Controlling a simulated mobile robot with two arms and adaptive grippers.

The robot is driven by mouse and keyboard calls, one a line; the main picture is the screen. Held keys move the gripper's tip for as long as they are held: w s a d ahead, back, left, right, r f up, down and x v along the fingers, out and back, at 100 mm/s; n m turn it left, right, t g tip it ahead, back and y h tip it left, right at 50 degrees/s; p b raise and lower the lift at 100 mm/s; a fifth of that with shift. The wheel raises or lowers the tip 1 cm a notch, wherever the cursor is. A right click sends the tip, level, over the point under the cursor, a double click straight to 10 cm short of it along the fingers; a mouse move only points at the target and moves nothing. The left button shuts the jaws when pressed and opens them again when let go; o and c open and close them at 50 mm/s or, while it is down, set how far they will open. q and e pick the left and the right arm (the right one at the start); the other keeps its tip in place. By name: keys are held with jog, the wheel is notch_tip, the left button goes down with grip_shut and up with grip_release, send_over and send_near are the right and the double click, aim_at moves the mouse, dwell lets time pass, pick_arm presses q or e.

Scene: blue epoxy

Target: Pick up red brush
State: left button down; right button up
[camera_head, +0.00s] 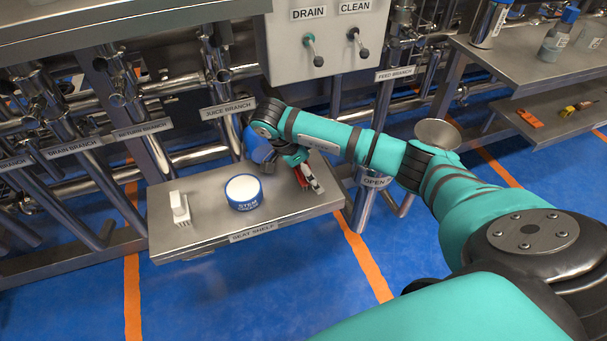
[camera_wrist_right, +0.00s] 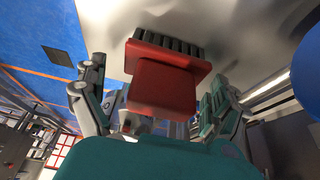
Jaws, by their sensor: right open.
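The red brush (camera_wrist_right: 165,85) shows large in the right wrist view, with a red block body and dark bristles along its far edge. It lies on the seat shelf (camera_head: 215,232). In the head view only a small red part of the brush (camera_head: 299,178) shows; my right gripper (camera_head: 308,180) covers much of it. In the right wrist view the fingers of my right gripper (camera_wrist_right: 156,88) are open, one on each side of the brush. I cannot tell whether either finger touches it. My left gripper is not in view.
A blue and white round tub (camera_head: 244,205) marked STEM stands left of my right gripper on the shelf. A small white brush-like item (camera_head: 181,210) is further left. Pipes and a control panel (camera_head: 325,45) stand behind. The shelf's front is clear.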

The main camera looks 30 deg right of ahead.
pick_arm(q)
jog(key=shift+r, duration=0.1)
pick_arm(e)
jog(key=shift+f, duration=0.1)
jog(key=c, duration=1.3)
